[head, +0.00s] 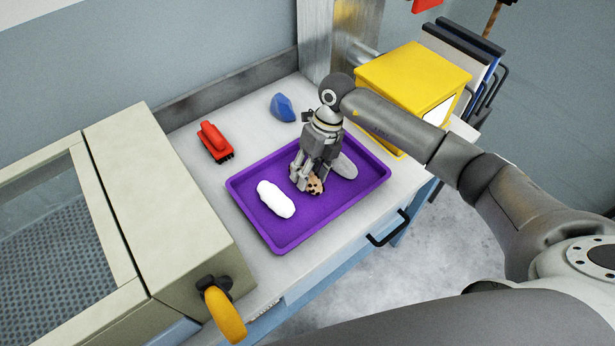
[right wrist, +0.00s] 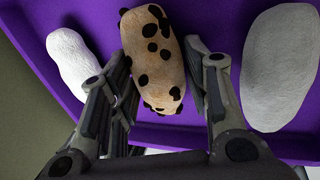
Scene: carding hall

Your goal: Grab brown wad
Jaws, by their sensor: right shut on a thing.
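The brown wad (head: 315,186) is tan with dark spots and sits in the purple tray (head: 252,220). In the right wrist view the wad (right wrist: 153,58) lies between the two fingers. My right gripper (head: 306,184) reaches down into the tray and is shut on the wad, hiding part of it in the head view. A white wad (head: 275,198) lies to its left in the tray, and a grey wad (head: 345,166) lies to its right, partly behind the gripper. Both flank the brown wad in the right wrist view. My left gripper is not in view.
A red brush (head: 214,142) and a blue object (head: 283,107) lie on the table (head: 190,150) behind the tray. A yellow box (head: 410,80) stands at the back right. A beige machine (head: 160,190) with a yellow handle (head: 224,314) borders the left.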

